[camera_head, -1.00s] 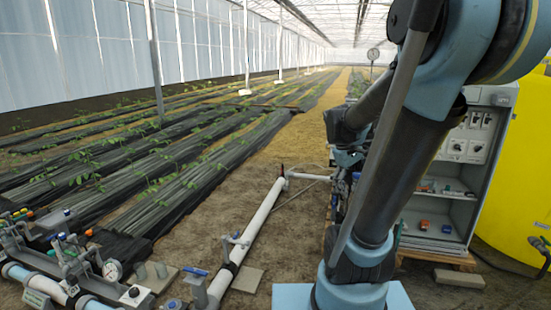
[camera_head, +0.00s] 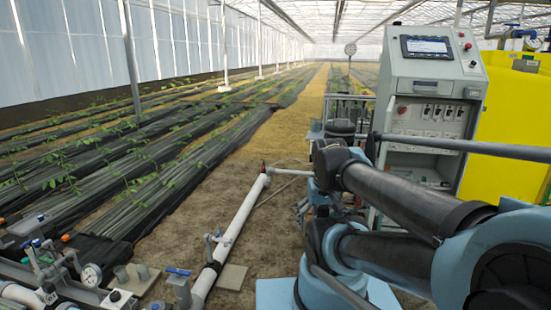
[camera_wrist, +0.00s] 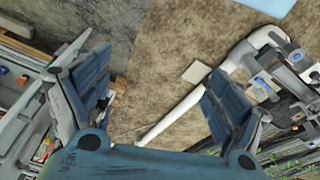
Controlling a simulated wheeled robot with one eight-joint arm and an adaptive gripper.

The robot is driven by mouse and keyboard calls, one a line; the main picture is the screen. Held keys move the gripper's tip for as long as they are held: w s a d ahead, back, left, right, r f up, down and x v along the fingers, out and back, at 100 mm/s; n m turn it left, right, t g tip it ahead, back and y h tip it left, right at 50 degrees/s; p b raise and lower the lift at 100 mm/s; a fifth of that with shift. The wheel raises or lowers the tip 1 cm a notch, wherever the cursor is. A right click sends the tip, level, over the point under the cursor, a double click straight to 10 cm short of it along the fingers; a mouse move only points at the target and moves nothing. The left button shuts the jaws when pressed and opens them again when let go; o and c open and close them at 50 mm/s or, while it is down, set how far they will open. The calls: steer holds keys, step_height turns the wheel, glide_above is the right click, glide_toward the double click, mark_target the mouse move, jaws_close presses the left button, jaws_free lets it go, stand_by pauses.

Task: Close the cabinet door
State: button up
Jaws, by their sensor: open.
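The grey control cabinet (camera_head: 424,75) stands right of centre in the head view, with a screen on top and a row of switches below. Its lower front is open, showing a shelf inside; my arm covers much of this part. I cannot make out its door in the head view. In the wrist view, a grey structure with an open inside and small coloured items, apparently the cabinet (camera_wrist: 20,110), lies at the left edge. My gripper (camera_wrist: 157,66) is open and empty, its fingers wide apart over bare ground. The left finger is nearer the grey structure; contact is not clear.
A yellow tank (camera_head: 515,130) stands right of the cabinet. A white pipe (camera_head: 232,235) runs along the ground at centre, with valves and fittings (camera_head: 60,270) at lower left. Planted rows (camera_head: 130,165) fill the left. The sandy path behind is clear.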

steer(key=shift+r, duration=0.1)
steer(key=c, duration=0.9)
steer(key=shift+w+d+r+m, duration=0.4)
steer(key=shift+w+r+m, duration=0.1)
steer(key=shift+w+r, duration=0.3)
jaws_close()
steer(key=w+d+r+m+g+h, duration=0.1)
steer(key=w+d+r+m, duration=0.4)
steer(key=w, duration=0.4)
steer(key=w+d+r+m+g+h, duration=0.1)
steer(key=w+d+r+m, duration=0.4)
steer(key=w, duration=0.4)
steer(key=w+d+f+m+g+h, duration=0.1)
steer(key=w+d+m, duration=0.2)
steer(key=w+m, duration=0.15)
steer(key=w+d+f+m, duration=0.2)
steer(key=w+d+m, duration=0.1)
steer(key=w, duration=0.3)
steer(key=w+d+f+m+g, duration=0.1)
steer(key=w+d+f+m, duration=0.45)
steer(key=w+d, duration=0.3)
steer(key=s+d+f, duration=0.3)
steer(key=d+f, duration=0.3)
steer(key=f, duration=0.3)
steer(key=shift+s+d+h, duration=0.2)
steer(key=shift+s+h, duration=0.1)
steer(key=shift+h, duration=0.1)
